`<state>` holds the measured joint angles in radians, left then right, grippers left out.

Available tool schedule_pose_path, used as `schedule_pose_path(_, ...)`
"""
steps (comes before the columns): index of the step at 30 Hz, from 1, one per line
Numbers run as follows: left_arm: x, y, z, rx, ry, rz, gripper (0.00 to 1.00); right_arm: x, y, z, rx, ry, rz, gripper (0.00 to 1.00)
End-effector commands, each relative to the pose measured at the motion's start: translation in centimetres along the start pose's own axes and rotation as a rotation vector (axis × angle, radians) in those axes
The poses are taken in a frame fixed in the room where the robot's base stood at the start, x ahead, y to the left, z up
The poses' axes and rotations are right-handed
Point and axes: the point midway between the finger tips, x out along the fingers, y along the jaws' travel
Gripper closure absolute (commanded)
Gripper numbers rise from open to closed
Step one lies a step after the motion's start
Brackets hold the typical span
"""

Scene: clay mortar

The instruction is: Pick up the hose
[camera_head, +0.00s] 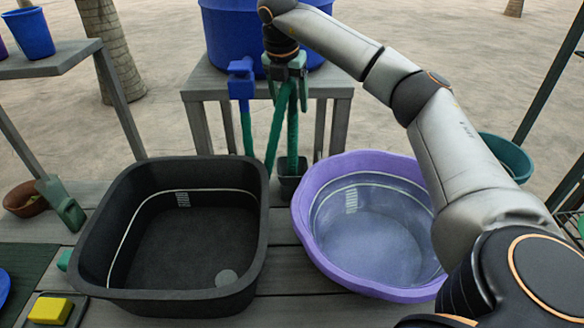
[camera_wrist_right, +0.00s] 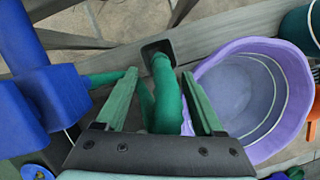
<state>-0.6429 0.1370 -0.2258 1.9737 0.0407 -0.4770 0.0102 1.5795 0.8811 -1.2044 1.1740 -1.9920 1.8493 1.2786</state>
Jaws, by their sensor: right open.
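The green hose (camera_head: 292,130) hangs in front of the grey stand, and its lower end reaches a small dark holder (camera_head: 289,184). In the right wrist view the hose (camera_wrist_right: 168,100) runs between the two green fingers of my right gripper (camera_wrist_right: 160,80). The fingers are apart, one on each side of it; I cannot tell whether they touch it. In the head view my right gripper (camera_head: 288,82) points down at the top of the hose and partly hides it. My left gripper is not in view.
A blue barrel (camera_head: 222,35) stands on the grey stand (camera_head: 200,84) with a blue tap (camera_head: 241,82) beside my gripper. A black tub (camera_head: 100,285) and a purple basin (camera_head: 312,240) sit in front. A yellow sponge (camera_head: 50,309) lies at the lower left.

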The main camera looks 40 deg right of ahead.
Motion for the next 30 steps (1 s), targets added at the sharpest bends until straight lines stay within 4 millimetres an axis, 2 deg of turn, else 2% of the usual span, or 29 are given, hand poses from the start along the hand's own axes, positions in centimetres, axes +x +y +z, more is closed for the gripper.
schedule_pose_path(3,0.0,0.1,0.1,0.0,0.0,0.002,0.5,2.3,-0.1,-0.1,-0.001,0.001,-0.003,0.3)
schedule_pose_path(11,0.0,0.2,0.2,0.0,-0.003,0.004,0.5,4.5,0.0,0.0,-0.001,0.001,0.0,0.3)
schedule_pose_path(19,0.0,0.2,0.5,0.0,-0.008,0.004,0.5,8.4,-0.2,0.1,-0.001,0.002,-0.001,0.3)
schedule_pose_path(23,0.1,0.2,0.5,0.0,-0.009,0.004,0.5,9.3,-0.1,0.1,-0.003,0.001,0.001,0.3)
schedule_pose_path(30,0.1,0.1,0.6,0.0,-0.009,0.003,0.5,9.4,-0.1,0.1,-0.003,0.001,0.001,0.32)
